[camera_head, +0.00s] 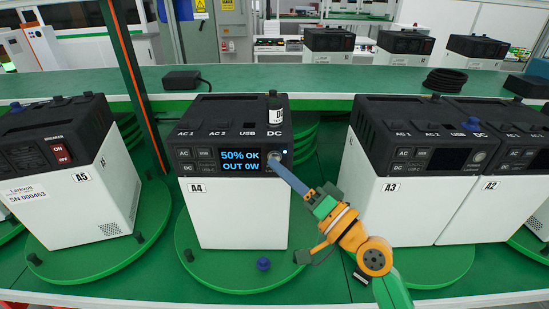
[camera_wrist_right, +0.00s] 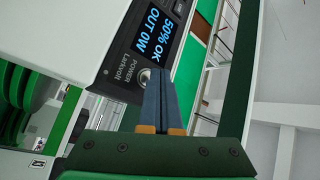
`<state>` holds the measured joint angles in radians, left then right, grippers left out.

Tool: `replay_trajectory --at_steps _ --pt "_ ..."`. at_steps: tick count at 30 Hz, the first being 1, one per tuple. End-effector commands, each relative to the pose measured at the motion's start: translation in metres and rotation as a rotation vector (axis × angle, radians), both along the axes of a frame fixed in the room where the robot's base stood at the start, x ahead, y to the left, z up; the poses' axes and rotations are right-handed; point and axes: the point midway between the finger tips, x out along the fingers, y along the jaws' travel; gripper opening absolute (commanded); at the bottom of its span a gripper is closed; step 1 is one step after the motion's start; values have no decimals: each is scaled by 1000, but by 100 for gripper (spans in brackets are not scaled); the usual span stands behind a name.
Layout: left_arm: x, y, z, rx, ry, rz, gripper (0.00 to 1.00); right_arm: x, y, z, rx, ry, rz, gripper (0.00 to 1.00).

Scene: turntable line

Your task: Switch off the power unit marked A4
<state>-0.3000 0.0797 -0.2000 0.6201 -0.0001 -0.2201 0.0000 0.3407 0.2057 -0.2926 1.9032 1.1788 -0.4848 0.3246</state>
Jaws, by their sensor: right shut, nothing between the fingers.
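The power unit marked A4 (camera_head: 238,222) stands upright on a green turntable, its black front panel facing me. Its lit display (camera_head: 240,161) reads "50% OK, OUT 0W"; it also shows in the right wrist view (camera_wrist_right: 157,30). A small light glows at the panel's right end. The round POWER button (camera_wrist_right: 145,76) shows beside my fingertips in the right wrist view. My right gripper (camera_head: 272,163) is shut and empty, its tips at the button in the head view; I cannot tell whether they touch it. The closed fingers also show in the wrist view (camera_wrist_right: 161,82). My left gripper is out of view.
Unit A5 (camera_head: 75,205) stands left on its own turntable, units A3 (camera_head: 390,215) and A2 (camera_head: 490,210) to the right. A green post (camera_head: 135,85) rises left of A4. A blue cap (camera_head: 263,264) sits on A4's turntable (camera_head: 215,277). A black adapter (camera_head: 182,81) lies behind.

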Motion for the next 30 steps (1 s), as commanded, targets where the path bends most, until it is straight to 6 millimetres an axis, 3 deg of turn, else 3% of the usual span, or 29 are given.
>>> replay_trajectory --at_steps 30 --pt "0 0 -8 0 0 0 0 11 0 -1 0 0 0 0"
